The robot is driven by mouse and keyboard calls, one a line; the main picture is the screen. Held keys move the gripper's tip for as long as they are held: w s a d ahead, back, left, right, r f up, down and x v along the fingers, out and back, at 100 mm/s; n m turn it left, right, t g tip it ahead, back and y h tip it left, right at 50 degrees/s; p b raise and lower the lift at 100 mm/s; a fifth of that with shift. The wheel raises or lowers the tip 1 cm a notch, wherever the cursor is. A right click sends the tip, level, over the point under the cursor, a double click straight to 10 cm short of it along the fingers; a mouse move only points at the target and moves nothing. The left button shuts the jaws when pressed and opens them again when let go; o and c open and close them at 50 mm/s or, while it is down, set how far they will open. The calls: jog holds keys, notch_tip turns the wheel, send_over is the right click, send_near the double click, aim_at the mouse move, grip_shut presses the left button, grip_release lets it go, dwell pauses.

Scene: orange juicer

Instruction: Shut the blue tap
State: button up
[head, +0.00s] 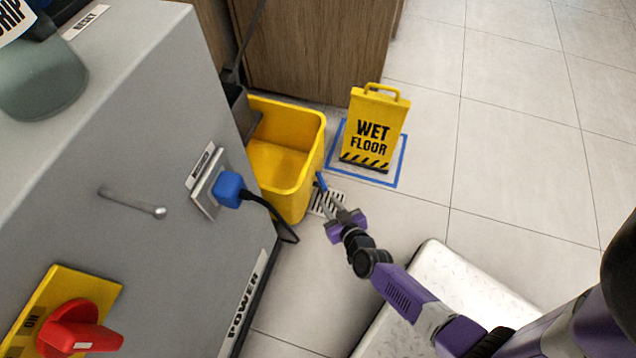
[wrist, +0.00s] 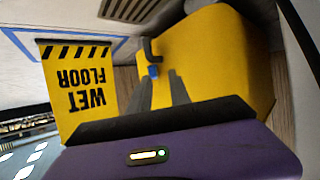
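The blue tap (head: 322,181) shows in the head view as a small blue lever at the right side of the yellow mop bucket (head: 279,158), above a floor drain. In the wrist view the tap (wrist: 153,71) is a small blue piece by a dark spout against the yellow bucket wall (wrist: 215,50). My gripper (head: 340,203) is just below and right of the tap in the head view. In the wrist view my gripper (wrist: 160,76) has two grey fingers apart, with the blue piece seen between or just past their tips. I cannot tell whether they touch it.
A yellow wet floor sign (head: 371,130) stands in a blue taped square, right of the bucket. A grey machine with a blue plug (head: 229,189) and black cable (head: 272,212) is at left. Tiled floor (head: 520,120) is clear at right.

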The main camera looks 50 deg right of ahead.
aim_at(325, 188)
jog(key=shift+m+h, duration=0.5)
jog(key=b+x, duration=0.1)
jog(key=x, duration=0.1)
jog(key=b+x, duration=0.1)
jog(key=x, duration=0.1)
jog(key=d+r+b+x, duration=0.1)
jog(key=b+x, duration=0.1)
jog(key=x, duration=0.1)
jog(key=shift+s, duration=0.15)
jog(key=shift+w+d, duration=0.25)
jog(key=shift+w, duration=0.15)
grip_shut()
